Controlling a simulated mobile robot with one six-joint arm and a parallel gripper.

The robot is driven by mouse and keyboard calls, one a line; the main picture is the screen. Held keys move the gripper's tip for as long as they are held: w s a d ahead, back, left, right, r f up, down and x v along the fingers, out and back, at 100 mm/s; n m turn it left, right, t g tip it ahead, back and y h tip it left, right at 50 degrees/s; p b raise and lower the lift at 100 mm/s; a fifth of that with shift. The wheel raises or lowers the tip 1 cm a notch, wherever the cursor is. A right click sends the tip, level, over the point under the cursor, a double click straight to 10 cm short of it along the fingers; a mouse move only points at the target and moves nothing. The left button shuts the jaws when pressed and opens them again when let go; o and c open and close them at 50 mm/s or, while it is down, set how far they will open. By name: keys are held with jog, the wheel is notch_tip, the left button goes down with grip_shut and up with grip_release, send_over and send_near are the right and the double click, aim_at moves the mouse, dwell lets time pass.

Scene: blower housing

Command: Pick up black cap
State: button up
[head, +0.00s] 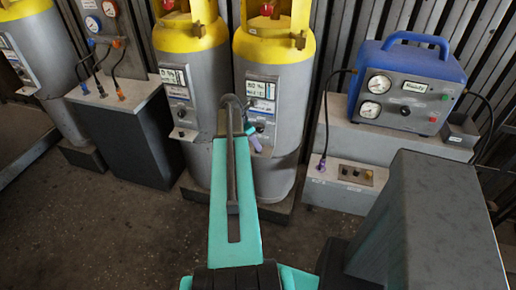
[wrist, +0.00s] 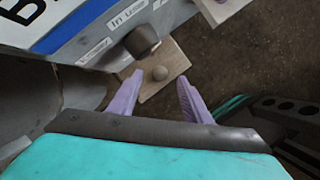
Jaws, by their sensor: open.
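In the wrist view a dark, rounded cap (wrist: 141,41) sits at the edge of a labelled white and blue panel (wrist: 75,30), beside the word "In". It looks like the black cap. My gripper (wrist: 160,77) has two purple fingers spread apart with nothing between them. The cap lies beyond the fingertips, a little toward the left one, apart from both. In the head view my gripper (head: 253,140) is in front of the right grey and yellow cylinder (head: 276,110). The cap cannot be made out there.
A second cylinder (head: 190,90) stands close at the left. A blue gauge box (head: 408,90) sits on a grey stand (head: 345,150) at the right. Open floor (head: 110,235) lies front left.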

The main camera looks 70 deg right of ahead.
jog(key=shift+p+x, duration=0.45)
jog(key=shift+x, duration=1.35)
jog(key=c, duration=1.1)
jog(key=shift+r, duration=0.1)
jog(key=shift+c, duration=0.2)
jog(key=shift+r+b, duration=0.5)
jog(key=shift+r, duration=0.5)
jog(key=shift+w+a+r+b, duration=0.1)
jog(key=shift+a+r+b, duration=0.25)
jog(key=shift+r, duration=0.3)
jog(key=w+a+b, duration=0.1)
jog(key=w+a, duration=0.1)
jog(key=a, duration=0.5)
jog(key=w+a+r+b, duration=0.1)
jog(key=w+a+b, duration=0.1)
jog(key=a, duration=0.5)
jog(key=shift+w+a+r, duration=0.2)
jog(key=shift+w+r, duration=0.1)
jog(key=shift+w, duration=0.2)
